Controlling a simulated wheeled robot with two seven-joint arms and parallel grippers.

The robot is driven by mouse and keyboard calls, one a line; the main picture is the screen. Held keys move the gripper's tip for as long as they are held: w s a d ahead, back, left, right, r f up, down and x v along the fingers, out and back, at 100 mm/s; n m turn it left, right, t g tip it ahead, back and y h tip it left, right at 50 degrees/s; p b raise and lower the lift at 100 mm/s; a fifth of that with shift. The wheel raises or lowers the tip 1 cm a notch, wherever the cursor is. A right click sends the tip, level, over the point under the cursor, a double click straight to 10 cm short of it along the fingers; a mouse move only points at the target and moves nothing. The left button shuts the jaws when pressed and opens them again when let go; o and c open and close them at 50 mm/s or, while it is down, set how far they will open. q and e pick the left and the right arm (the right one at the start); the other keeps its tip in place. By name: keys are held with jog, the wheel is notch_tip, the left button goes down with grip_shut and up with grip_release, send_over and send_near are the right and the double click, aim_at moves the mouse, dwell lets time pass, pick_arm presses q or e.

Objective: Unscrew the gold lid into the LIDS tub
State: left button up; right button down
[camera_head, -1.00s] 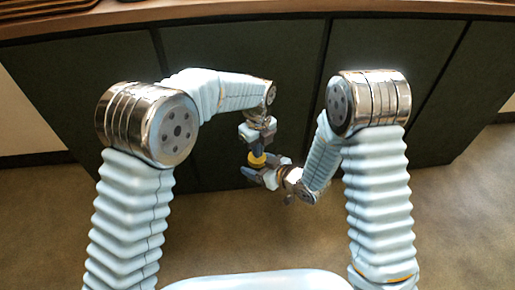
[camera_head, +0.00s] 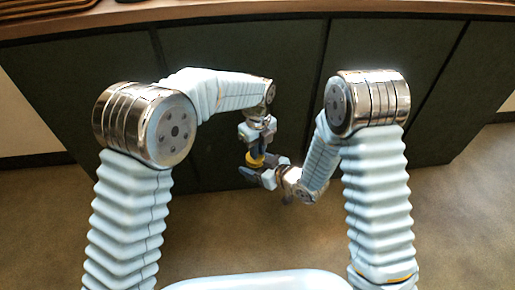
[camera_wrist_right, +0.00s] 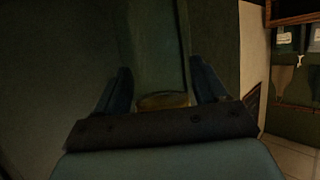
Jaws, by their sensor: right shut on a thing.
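The gold lid (camera_head: 254,161) shows as a small yellow-gold band in front of the dark cabinet. It also shows between the fingers in the right wrist view (camera_wrist_right: 163,101). My right gripper (camera_head: 262,169) comes from the right and is shut on the lid. My left gripper (camera_head: 257,151) points down from directly above the lid. Its fingers are too small and overlapped to tell whether they are open. A pale greenish upright shape (camera_wrist_right: 156,50) rises beyond the lid in the dim wrist view; I cannot tell what it is. No tub marked LIDS is readable.
A dark panelled cabinet (camera_head: 285,80) stands close behind both grippers, under a wooden top (camera_head: 260,12). Brown floor (camera_head: 450,220) is open at right. In the wrist view, blue-grey containers (camera_wrist_right: 287,38) stand on a shelf at far right.

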pick_arm(q)
notch_tip(320, 180, up, 4)
jog(key=shift+a+f, duration=0.1)
jog(key=shift+f, duration=0.1)
jog(key=shift+o, duration=0.7)
jog(key=shift+r, duration=0.2)
jog(key=shift+o, duration=1.1)
jog(key=shift+r+m, duration=0.15)
jog(key=shift+m, duration=0.15)
jog(key=o, duration=0.5)
jog(key=m, duration=0.1)
jog(key=r+m, duration=0.1)
jog(key=m, duration=0.1)
jog(key=shift+r, duration=0.3)
jog(key=shift+r+m, duration=0.4)
jog(key=shift+m, duration=0.8)
jog(key=shift+f, duration=0.3)
notch_tip(320, 180, down, 7)
jog(key=shift+s+a, duration=0.1)
jog(key=shift+a, duration=0.05)
